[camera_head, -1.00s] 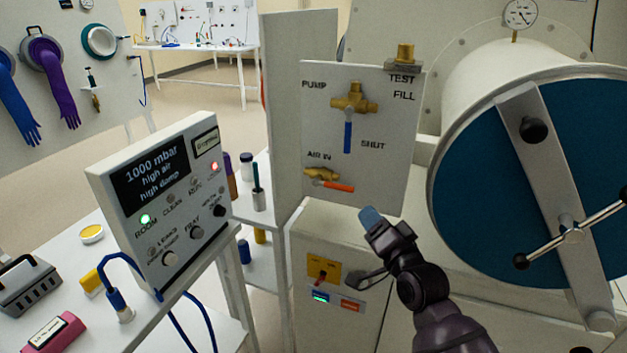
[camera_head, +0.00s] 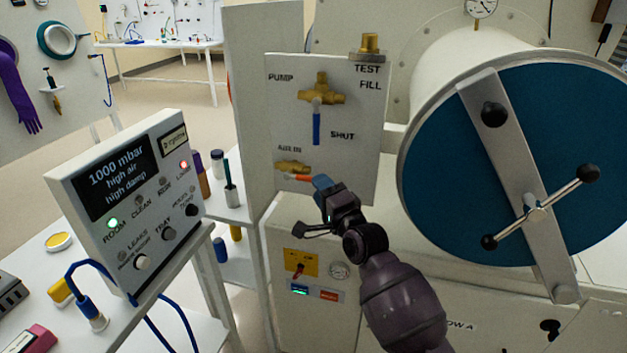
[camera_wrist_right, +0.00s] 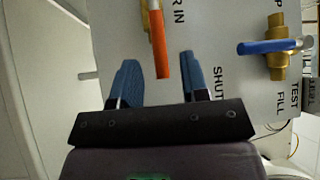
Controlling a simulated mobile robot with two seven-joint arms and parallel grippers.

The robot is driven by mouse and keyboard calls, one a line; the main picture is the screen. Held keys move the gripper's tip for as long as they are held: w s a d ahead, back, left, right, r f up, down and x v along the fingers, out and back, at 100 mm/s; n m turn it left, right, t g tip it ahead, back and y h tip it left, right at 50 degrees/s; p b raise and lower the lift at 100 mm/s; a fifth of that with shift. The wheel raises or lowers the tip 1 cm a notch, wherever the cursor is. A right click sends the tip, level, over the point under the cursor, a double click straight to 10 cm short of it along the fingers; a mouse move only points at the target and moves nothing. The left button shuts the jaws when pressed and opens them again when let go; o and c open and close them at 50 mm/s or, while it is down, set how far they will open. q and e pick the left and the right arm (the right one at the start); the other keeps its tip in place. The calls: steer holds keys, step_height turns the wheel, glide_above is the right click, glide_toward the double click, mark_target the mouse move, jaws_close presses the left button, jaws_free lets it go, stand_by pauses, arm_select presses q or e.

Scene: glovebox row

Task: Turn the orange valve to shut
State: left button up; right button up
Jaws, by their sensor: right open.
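The orange valve (camera_head: 293,168) is a brass valve under the AIR IN label, low on the white valve panel (camera_head: 350,150). Its orange handle (camera_head: 303,178) points right in the head view, its far part covered by my gripper. My right gripper (camera_head: 311,206) is open and empty, at the lower edge of the panel beside the handle. In the right wrist view, the orange handle (camera_wrist_right: 160,55) appears between the blue fingertips of the right gripper (camera_wrist_right: 158,75); no contact is visible. My left gripper is out of view.
A blue-handled brass valve (camera_head: 317,127) sits above on the same panel, handle down, near the SHUT label. A large round teal door (camera_head: 450,150) with a clamp bar is to the right. A control box (camera_head: 125,200) stands left. A yellow switch plate (camera_head: 301,262) is below.

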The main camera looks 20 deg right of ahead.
mark_target(305, 178)
steer(key=shift+x, duration=1.95)
jaws_close()
